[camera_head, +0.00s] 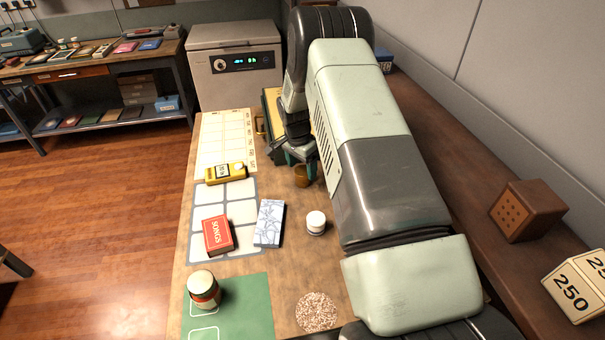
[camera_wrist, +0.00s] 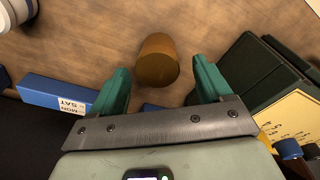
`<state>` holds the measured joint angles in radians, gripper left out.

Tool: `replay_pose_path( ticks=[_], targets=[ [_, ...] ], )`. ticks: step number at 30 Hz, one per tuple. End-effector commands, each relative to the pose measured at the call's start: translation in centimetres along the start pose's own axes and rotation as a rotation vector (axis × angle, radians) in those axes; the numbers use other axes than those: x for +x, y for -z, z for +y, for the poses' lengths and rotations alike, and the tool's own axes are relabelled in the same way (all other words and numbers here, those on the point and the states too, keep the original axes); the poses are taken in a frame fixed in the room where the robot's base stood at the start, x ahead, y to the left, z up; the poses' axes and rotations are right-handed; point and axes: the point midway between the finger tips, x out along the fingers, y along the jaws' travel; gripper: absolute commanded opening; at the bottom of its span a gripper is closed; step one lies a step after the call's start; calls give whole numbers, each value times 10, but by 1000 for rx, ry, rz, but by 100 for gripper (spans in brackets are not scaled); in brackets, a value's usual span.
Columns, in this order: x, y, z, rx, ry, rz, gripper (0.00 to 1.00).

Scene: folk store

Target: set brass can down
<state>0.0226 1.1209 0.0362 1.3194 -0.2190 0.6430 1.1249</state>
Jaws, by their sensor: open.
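The brass can (camera_head: 301,177) is a small brown-gold cylinder on the bare wood of the table, just below my gripper in the head view. In the wrist view the can (camera_wrist: 157,58) shows between and slightly beyond the two green fingertips, with wood around it. My gripper (camera_head: 299,162) is open. Gaps show between the can and both fingers in the wrist view, so it is not clamped. Part of the can's upper side is hidden by the fingers in the head view.
A white-lidded jar (camera_head: 316,222) stands nearby. A patterned blue box (camera_head: 269,223), red SONGS box (camera_head: 217,235) and yellow box (camera_head: 226,173) lie left. A dark green case with yellow face (camera_wrist: 290,118) is close to my gripper. A speckled round mat (camera_head: 316,312) lies in front.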

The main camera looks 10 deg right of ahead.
Motion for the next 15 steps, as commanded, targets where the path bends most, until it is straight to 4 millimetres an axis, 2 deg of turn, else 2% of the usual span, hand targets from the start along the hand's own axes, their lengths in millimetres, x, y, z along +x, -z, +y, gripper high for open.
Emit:
replay_pose_path(
  ticks=[1,6,15],
  targets=[
    [-14,1,-1,-1,4,3,78],
    [-48,0,0,1,3,2,78],
    [-85,0,0,-6,4,3,78]
  ],
)
